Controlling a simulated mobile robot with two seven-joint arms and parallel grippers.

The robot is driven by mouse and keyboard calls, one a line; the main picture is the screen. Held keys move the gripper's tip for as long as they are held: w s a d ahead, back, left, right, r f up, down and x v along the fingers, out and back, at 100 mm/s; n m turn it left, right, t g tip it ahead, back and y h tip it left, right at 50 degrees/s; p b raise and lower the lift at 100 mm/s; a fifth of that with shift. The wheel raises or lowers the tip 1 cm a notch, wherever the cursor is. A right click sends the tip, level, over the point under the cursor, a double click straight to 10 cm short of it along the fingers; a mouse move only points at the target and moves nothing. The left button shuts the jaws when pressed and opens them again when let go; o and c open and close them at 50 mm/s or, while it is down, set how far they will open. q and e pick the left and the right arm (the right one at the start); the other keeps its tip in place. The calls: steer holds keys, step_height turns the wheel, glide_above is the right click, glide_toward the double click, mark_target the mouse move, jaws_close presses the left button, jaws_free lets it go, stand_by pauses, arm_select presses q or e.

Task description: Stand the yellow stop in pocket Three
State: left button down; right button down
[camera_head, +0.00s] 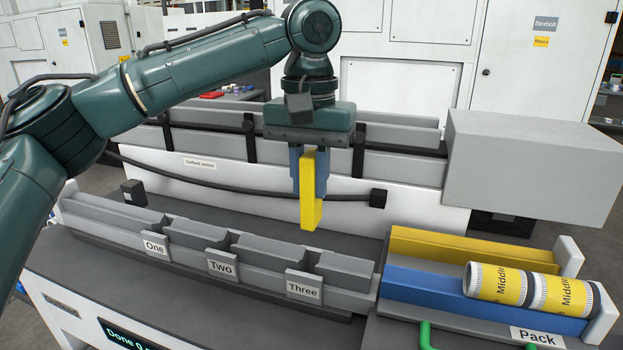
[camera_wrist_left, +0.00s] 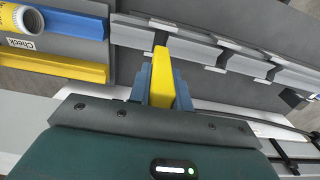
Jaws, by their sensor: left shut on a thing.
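The yellow stop (camera_head: 311,205) is an upright yellow bar held between the blue fingers of my left gripper (camera_head: 309,180). My left gripper is shut on it, and it hangs above the grey rail with its lower end free. The stop also shows in the left wrist view (camera_wrist_left: 163,72), between the fingers (camera_wrist_left: 161,88). Pocket Three (camera_head: 309,260) is a notch in the grey rail, behind the label "Three" (camera_head: 303,287). In the head view the stop's lower end appears just above this notch, apart from it. My right gripper is not in view.
Pockets One (camera_head: 166,222) and Two (camera_head: 229,241) lie to the left along the rail. A large grey box (camera_head: 530,165) stands behind right.

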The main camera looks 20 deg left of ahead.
mark_target(309, 228)
arm_select(q)
steer(key=shift+s+f, duration=0.15)
steer(key=shift+f, duration=0.4)
steer(key=shift+s+f, duration=0.15)
steer(key=shift+f, duration=0.35)
steer(key=shift+w+f, duration=0.1)
steer(key=shift+f, duration=1.1)
steer(key=shift+f, duration=0.15)
steer(key=shift+f, duration=0.95)
steer(key=shift+f, duration=0.1)
steer(key=shift+f, duration=1)
steer(key=shift+f, duration=0.15)
steer(key=shift+f, duration=0.95)
